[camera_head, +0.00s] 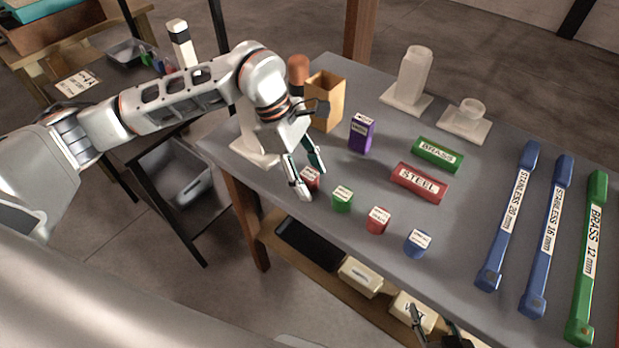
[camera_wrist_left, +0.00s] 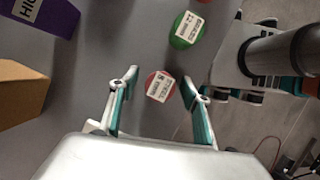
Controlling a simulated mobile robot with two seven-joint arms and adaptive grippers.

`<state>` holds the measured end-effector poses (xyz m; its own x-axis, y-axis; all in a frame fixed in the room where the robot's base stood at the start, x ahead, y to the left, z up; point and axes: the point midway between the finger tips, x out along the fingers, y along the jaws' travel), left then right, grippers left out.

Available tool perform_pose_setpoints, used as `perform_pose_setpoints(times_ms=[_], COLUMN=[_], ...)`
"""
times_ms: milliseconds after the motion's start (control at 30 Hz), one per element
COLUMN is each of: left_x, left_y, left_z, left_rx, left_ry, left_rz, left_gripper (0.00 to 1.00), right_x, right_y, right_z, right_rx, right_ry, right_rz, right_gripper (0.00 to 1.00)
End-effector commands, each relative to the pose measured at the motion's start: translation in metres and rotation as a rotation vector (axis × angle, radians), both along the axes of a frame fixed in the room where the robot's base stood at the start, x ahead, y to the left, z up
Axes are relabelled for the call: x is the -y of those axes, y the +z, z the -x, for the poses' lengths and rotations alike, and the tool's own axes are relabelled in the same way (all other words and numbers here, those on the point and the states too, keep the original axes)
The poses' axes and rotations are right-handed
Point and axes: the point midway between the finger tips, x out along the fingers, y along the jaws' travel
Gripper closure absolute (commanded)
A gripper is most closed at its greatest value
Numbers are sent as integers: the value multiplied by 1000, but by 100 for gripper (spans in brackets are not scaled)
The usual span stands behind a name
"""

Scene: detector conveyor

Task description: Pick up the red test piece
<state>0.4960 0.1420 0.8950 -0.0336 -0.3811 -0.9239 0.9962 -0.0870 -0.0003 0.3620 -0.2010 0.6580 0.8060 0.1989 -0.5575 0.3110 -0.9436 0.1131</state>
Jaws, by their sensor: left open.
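A small red test piece (camera_head: 311,178) with a white label stands near the left front edge of the grey table (camera_head: 335,228). My left gripper (camera_head: 308,180) is open and empty above it, one finger on each side in the picture. In the left wrist view the red piece (camera_wrist_left: 152,79) lies between the spread fingertips (camera_wrist_left: 160,77); contact cannot be told. A second small red piece (camera_head: 376,222) stands further right along the edge. My right gripper (camera_head: 436,328) shows only partly at the bottom edge, and its jaws cannot be made out.
A green piece (camera_head: 342,201) stands close to the right of the first red one, and a blue piece (camera_head: 417,245) is further right. A purple box (camera_head: 362,134), an open tan box (camera_head: 328,98) and red STEEL block (camera_head: 419,184) stand behind. Long labelled bars lie at right.

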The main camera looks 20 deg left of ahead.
Motion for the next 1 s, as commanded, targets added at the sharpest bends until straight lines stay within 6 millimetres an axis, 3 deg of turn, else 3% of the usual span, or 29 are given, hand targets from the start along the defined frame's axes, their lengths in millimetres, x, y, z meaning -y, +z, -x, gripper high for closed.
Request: perform_pose_setpoints(times_ms=[133,300,767,1000], left_x=[0,0,0,-1], left_y=[0,0,8,47], left_z=[0,0,-1,-2], left_rx=[0,0,1,6], left_ry=[0,1,0,0], left_rz=[0,0,0,1], left_gripper=[55,94,94,94], right_x=[0,0,1,1], right_y=[0,-1,-5,-6], right_z=[0,0,3,3], right_rx=[0,-2,-9,-10], right_ry=[0,0,0,0], right_rz=[0,1,2,3], right_gripper=[60,60,60,60])
